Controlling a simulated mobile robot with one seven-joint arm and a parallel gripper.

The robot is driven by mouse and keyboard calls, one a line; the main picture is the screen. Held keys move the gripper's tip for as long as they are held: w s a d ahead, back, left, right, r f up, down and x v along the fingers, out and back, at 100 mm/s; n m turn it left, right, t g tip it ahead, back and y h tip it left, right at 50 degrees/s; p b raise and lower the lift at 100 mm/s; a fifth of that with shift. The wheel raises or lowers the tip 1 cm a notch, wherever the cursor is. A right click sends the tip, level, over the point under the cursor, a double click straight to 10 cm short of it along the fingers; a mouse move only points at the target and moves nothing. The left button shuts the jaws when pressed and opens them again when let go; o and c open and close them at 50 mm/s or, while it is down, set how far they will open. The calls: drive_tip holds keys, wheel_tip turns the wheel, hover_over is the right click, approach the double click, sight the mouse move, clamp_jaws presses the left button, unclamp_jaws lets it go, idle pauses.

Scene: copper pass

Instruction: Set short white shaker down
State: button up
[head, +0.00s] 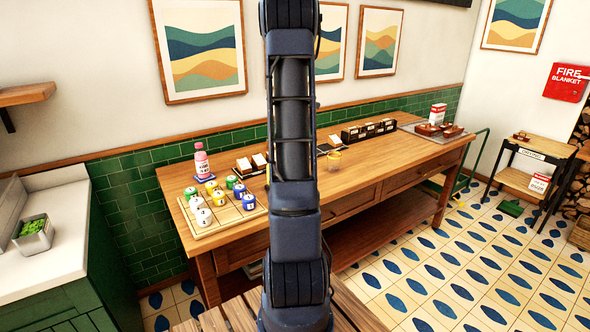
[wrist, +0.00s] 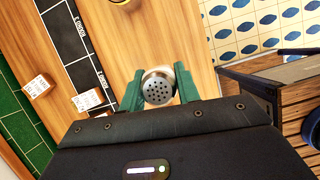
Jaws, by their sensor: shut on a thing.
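My gripper (wrist: 159,90) shows in the wrist view, its green fingers shut on a shaker (wrist: 157,88) from both sides. The shaker has a round metal top with many holes, facing the camera; a little of its pale side shows. Its base is hidden, so I cannot tell whether it touches the wooden table (wrist: 150,40) below. In the head view my arm stands upright in the middle and hides the gripper and shaker. The long wooden table (head: 380,162) stands against the green tiled wall there.
A board (head: 222,216) with several coloured and white pieces and a pink bottle (head: 201,160) are at the table's left. The wrist view shows a black marked strip (wrist: 68,45) and white blocks (wrist: 37,87).

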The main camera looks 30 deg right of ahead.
drive_tip(key=w+a+n, duration=0.1)
drive_tip(key=w+a, duration=0.5)
drive_tip(key=w, duration=0.4)
wheel_tip(320, 180, down, 15)
drive_tip(key=shift+a+f, duration=0.1)
drive_tip(key=shift+t, duration=0.3)
drive_tip(key=shift+f, duration=2.4)
drive_tip(key=shift+f, duration=0.15)
drive_tip(key=o, duration=1)
